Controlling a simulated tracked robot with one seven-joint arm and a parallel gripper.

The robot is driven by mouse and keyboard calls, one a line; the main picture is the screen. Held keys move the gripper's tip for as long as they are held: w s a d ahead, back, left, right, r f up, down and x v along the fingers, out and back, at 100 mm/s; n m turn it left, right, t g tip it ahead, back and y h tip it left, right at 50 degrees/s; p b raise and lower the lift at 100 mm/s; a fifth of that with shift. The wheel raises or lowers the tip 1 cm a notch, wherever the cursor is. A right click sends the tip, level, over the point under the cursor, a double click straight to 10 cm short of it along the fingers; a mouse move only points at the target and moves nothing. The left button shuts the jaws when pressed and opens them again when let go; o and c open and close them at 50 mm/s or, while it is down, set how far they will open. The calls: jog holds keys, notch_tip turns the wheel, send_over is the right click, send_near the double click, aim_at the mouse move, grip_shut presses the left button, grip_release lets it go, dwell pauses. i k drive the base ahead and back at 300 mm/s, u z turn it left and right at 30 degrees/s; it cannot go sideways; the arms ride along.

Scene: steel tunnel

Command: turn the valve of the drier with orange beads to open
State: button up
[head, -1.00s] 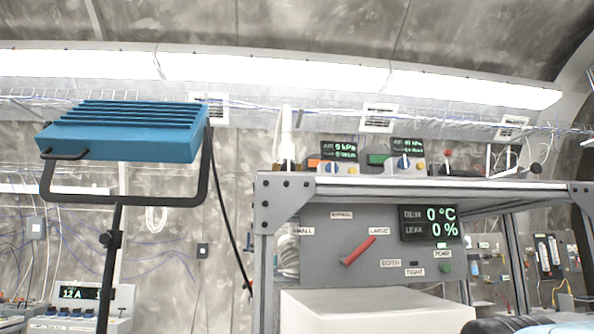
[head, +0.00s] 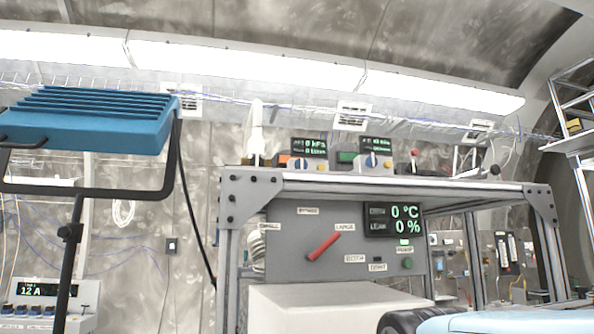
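A grey panel (head: 290,272) under a steel shelf holds a red lever (head: 323,246), a likely valve handle. The lever slants up to the right, its upper end toward the label LARGE (head: 345,227). Other labels read BYPASS, BOTH and TIGHT; one at the left looks like SMALL. A display (head: 394,220) reads 0 °C and 0 %. I cannot make out any drier with orange beads. A ribbed pale part (head: 258,252) is partly hidden behind the shelf's left post. My gripper is not in view; a pale blue and black part of my arm shows at the lower right.
A white box (head: 330,300) stands in front of the panel's lower part. The steel shelf (head: 380,186) carries small instruments and a white bottle (head: 256,135). A blue lamp (head: 90,120) on a black stand is at the left. A rack (head: 575,140) stands far right.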

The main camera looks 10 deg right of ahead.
aim_at(302, 163)
jog(key=i, duration=0.4)
jog(key=z, duration=0.2)
jog(key=k, duration=0.75)
jog(key=u, duration=0.35)
jog(key=i, duration=0.8)
jog(key=z, duration=1.1)
